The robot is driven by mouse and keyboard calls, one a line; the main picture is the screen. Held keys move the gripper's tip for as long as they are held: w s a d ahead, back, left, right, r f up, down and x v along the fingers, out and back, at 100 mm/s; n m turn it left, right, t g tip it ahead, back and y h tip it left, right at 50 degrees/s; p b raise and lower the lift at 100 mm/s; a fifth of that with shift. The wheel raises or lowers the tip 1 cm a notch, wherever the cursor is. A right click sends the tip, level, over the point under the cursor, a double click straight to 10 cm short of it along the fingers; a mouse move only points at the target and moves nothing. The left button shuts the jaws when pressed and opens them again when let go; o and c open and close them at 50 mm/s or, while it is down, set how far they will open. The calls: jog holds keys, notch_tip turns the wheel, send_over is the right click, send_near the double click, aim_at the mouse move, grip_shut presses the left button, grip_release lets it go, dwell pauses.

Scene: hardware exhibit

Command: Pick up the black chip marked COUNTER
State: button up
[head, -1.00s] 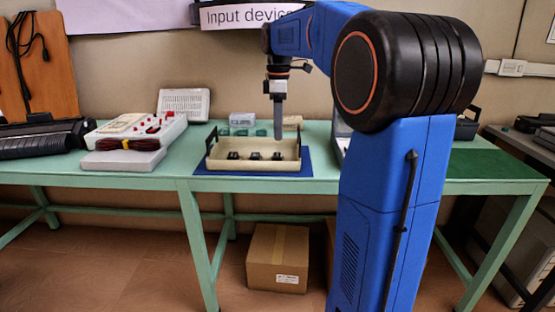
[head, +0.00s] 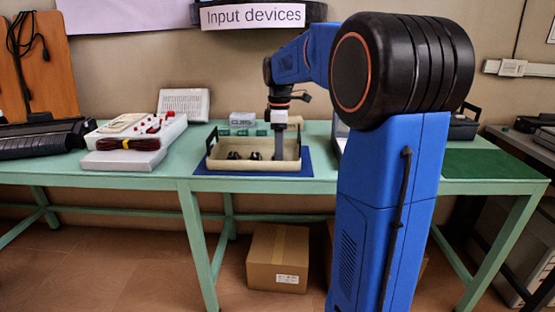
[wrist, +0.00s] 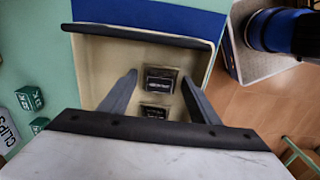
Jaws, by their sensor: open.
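A cream tray (head: 214,163) with black handles stands on the green bench and holds small black chips. In the head view two chips (head: 244,155) show left of my gripper (head: 278,155); the third one's place is hidden behind the fingers. In the wrist view my gripper (wrist: 159,77) is open, its two fingers reaching down into the tray (wrist: 92,62). One black chip (wrist: 159,85) lies between the fingertips, with a gap on each side. Another chip (wrist: 153,111) lies nearer the wrist. The markings are too small to read, so I cannot tell which is COUNTER.
Green blocks (wrist: 30,98) and a box lettered CLIPS (wrist: 10,135) stand behind the tray. A blue mat (head: 318,167) lies under it. A white device with red knobs (head: 150,130) stands to the left. Bench between that device and the tray is clear.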

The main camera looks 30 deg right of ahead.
jog(key=c, duration=1.1)
jog(key=shift+c, duration=0.2)
jog(key=shift+r, duration=0.15)
